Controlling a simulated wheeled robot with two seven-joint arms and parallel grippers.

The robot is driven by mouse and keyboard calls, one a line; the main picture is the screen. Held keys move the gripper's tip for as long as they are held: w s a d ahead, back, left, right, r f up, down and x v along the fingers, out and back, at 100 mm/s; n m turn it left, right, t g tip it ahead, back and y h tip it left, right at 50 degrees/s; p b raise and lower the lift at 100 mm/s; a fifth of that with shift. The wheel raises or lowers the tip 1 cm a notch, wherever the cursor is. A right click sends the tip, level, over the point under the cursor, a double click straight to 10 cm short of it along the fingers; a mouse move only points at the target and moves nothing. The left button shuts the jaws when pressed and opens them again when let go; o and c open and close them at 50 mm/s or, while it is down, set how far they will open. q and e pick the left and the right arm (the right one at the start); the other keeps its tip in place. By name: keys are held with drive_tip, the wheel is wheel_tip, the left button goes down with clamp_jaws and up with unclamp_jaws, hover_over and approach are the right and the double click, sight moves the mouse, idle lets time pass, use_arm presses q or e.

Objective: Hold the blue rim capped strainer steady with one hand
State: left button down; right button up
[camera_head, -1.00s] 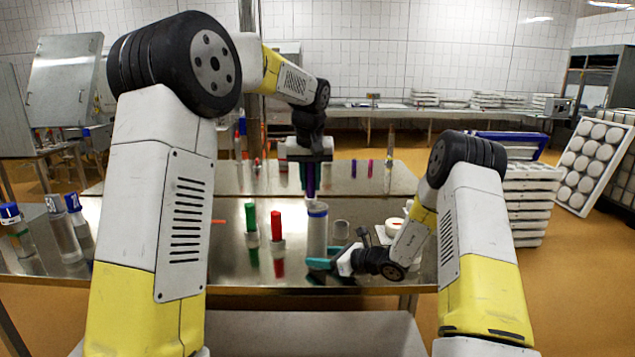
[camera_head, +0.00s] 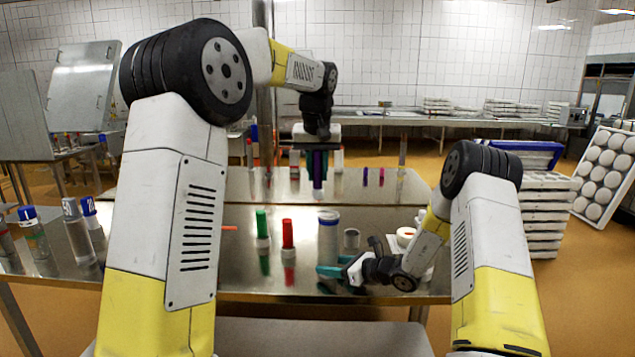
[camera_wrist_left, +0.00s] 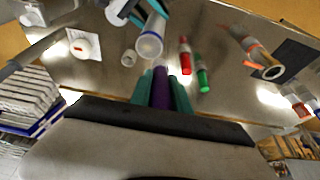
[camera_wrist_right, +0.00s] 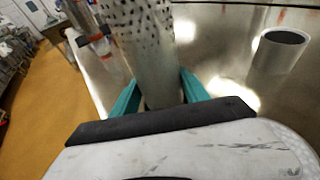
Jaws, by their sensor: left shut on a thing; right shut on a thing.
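The blue rim capped strainer (camera_head: 328,238) is a pale upright cylinder on the steel table. Its perforated wall fills the top of the right wrist view (camera_wrist_right: 140,40). My right gripper (camera_head: 328,271) is shut on its lower part, with teal fingers on either side. My left gripper (camera_head: 318,172) is above and shut on a purple stick-shaped piece (camera_head: 317,183), pointing down. In the left wrist view the purple piece (camera_wrist_left: 160,90) sits between teal fingers, with the strainer (camera_wrist_left: 150,42) beyond it. A gap shows between the purple piece and the strainer's rim.
A green-topped piece (camera_head: 262,225) and a red-topped piece (camera_head: 287,235) stand left of the strainer. A small grey cup (camera_head: 351,238) stands close to its right. Blue-capped bottles (camera_head: 90,215) stand at the far left. White stacked trays (camera_head: 545,210) are beyond the right edge.

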sight(318, 156)
use_arm(q)
drive_tip(key=shift+r, duration=0.55)
drive_tip(key=shift+r, duration=1.5)
drive_tip(key=shift+d+f, duration=0.1)
drive_tip(key=shift+w+d+f, duration=0.15)
drive_tip(key=shift+d+f, duration=0.7)
drive_tip(key=shift+d, duration=0.1)
